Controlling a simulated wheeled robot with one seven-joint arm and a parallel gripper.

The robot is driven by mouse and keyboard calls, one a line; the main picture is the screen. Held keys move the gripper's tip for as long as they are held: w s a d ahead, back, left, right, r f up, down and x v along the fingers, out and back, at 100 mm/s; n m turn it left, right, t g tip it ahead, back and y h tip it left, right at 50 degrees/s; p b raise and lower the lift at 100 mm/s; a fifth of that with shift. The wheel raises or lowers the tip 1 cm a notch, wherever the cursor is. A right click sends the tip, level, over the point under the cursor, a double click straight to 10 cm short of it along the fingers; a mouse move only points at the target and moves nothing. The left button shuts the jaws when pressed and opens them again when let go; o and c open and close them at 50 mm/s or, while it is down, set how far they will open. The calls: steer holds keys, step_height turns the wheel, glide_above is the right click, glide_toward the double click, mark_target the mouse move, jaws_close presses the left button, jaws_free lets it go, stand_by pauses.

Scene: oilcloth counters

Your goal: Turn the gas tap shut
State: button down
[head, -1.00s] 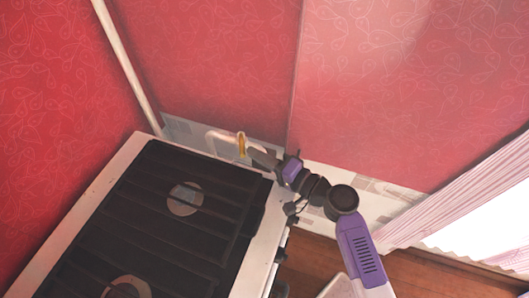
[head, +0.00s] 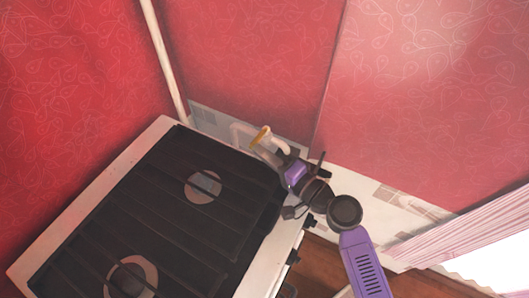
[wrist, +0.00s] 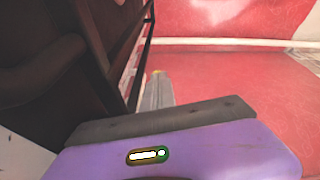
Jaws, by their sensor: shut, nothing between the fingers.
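The gas tap's yellow handle (head: 262,136) sits on the white pipe (head: 236,129) at the back wall, just behind the stove. In the head view the handle lies slanted, its upper end to the right. My gripper (head: 261,152) reaches in from the right, its fingers shut and empty, with the tips close beside the handle's lower side. I cannot tell whether they touch it. In the wrist view my gripper's fingers (wrist: 157,92) point away from the camera, and a small yellow bit of the handle (wrist: 157,72) shows beyond their tips.
The stove (head: 150,215) with black grates fills the left, close beside my gripper; its dark side looms at the left of the wrist view. Red walls (head: 250,60) close off the back. A pink curtain (head: 470,235) hangs at the right.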

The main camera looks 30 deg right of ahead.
stand_by(0.3)
steer(key=b+v, duration=0.2)
steer(key=v, duration=0.5)
steer(key=shift+s, duration=0.3)
steer(key=shift+d, duration=0.1)
